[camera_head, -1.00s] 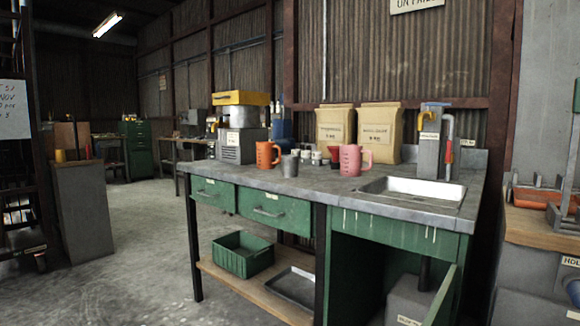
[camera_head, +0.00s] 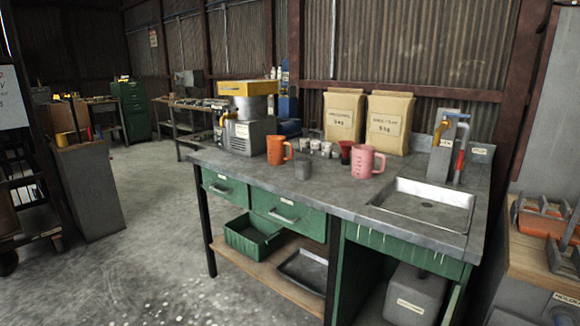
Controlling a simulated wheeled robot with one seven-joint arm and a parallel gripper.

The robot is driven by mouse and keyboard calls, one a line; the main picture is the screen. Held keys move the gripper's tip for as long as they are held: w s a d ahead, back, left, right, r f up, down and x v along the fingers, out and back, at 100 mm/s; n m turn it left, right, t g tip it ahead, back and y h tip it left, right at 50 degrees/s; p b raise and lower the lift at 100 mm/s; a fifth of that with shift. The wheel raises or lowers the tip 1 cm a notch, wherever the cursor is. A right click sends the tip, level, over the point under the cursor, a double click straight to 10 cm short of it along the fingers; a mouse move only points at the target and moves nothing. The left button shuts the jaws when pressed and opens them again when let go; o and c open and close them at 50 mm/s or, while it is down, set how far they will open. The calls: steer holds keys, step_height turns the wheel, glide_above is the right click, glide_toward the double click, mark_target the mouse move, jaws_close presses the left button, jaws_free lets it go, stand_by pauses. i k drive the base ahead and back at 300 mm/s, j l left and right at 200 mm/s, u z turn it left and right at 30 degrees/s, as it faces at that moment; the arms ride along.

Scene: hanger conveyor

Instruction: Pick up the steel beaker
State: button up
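My gripper does not show in this view.
A grey machine with a yellow top (camera_head: 247,115) stands left of the mugs. Several small white cups, a red cup (camera_head: 346,151) and two paper sacks (camera_head: 388,123) stand behind. A sink (camera_head: 425,203) is at right. The floor (camera_head: 150,235) in front left is clear.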

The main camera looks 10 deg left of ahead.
mark_target(303, 164)
steer(key=i+j, duration=0.15)
steer(key=j, duration=0.25)
steer(key=i+j, duration=0.15)
steer(key=j, duration=0.25)
steer(key=i+j, duration=0.2)
steer(key=j, duration=0.2)
steer(key=i+j, duration=0.15)
steer(key=j, duration=0.25)
steer(key=i+j+u, duration=0.1)
steer(key=j, duration=0.3)
steer(key=i+j, duration=0.15)
steer(key=i, duration=0.45)
steer(key=i+j, duration=0.15)
steer(key=i, duration=0.4)
